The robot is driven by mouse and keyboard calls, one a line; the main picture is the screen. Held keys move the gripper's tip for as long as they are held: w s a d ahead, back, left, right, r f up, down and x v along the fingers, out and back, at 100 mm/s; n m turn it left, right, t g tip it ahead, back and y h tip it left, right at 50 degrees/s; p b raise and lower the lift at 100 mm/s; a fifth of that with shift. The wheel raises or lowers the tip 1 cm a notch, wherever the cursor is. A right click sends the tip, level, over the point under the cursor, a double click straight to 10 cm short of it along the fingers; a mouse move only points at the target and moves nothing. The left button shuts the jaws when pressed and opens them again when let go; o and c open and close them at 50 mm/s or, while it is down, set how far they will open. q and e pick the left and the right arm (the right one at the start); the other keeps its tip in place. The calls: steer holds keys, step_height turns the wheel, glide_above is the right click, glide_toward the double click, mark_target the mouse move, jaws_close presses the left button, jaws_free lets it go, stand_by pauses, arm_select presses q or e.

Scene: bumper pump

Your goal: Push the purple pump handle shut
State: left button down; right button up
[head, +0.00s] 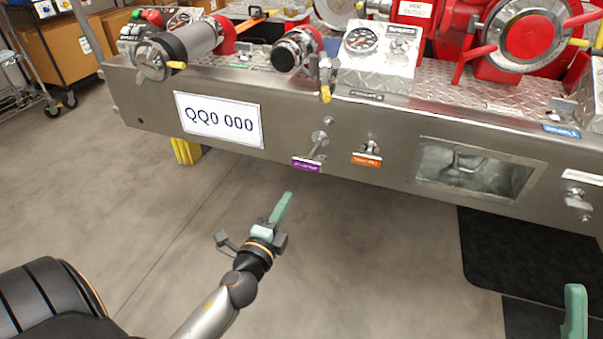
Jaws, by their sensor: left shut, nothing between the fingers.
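The purple pump handle (306,165) is on the front face of the steel bumper (330,193), with its rod running up to a round mount. The handle sticks out and hangs down, with a purple label at its lower end. My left gripper (283,207) is shut and empty, its green fingers pointing up toward the bumper, below and slightly left of the purple handle, apart from it in the picture. My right gripper (575,310) shows only green finger tips at the lower right edge; its jaws cannot be made out.
An orange-labelled handle (367,159) sits just right of the purple one. A recessed box (475,171) is further right, and a number plate (218,120) is to the left. Gauges and red pump parts are on top of the bumper. The floor in front is clear.

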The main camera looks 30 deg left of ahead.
arm_select(q)
glide_toward(310, 155)
steer(key=w, duration=0.2)
steer(key=w+a+f, duration=0.1)
steer(key=shift+w+f, duration=0.15)
steer(key=shift+w, duration=0.1)
steer(key=b+x, duration=0.2)
steer(key=x, duration=0.4)
steer(key=shift+w+a, duration=0.1)
steer(key=shift+w, duration=0.6)
steer(key=shift+a+r, duration=0.2)
steer(key=shift+r, duration=0.05)
